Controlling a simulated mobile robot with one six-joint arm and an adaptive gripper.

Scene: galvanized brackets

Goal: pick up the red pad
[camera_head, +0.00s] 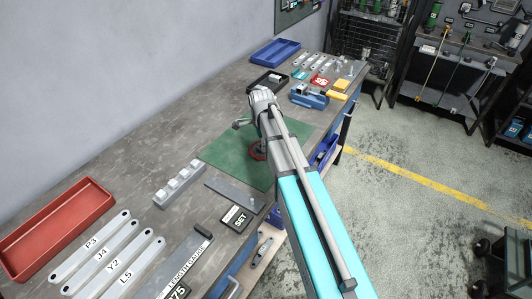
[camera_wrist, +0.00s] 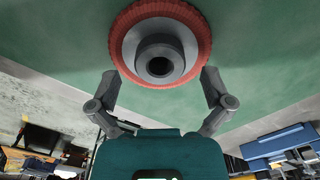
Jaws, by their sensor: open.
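The red pad is a round disc with a red ribbed rim (camera_wrist: 203,40) and a pale face with a dark grey hub at its middle. It lies on the green mat (camera_wrist: 50,50), filling the top middle of the wrist view. In the head view a small part of the pad (camera_head: 257,154) shows beside my arm, which hides the rest. My gripper (camera_wrist: 159,78) is open. Its two fingers stand apart on the left and right of the pad's near edge in the wrist view, with nothing between them that I can see held.
The green mat (camera_head: 222,151) lies on the grey bench. A pale stepped block (camera_head: 180,184), a dark flat bar (camera_head: 234,193) and a black SET box (camera_head: 236,218) lie nearer. A red tray (camera_head: 58,225) is at left; a blue vise (camera_head: 309,96) and blue tray (camera_head: 275,52) are farther back.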

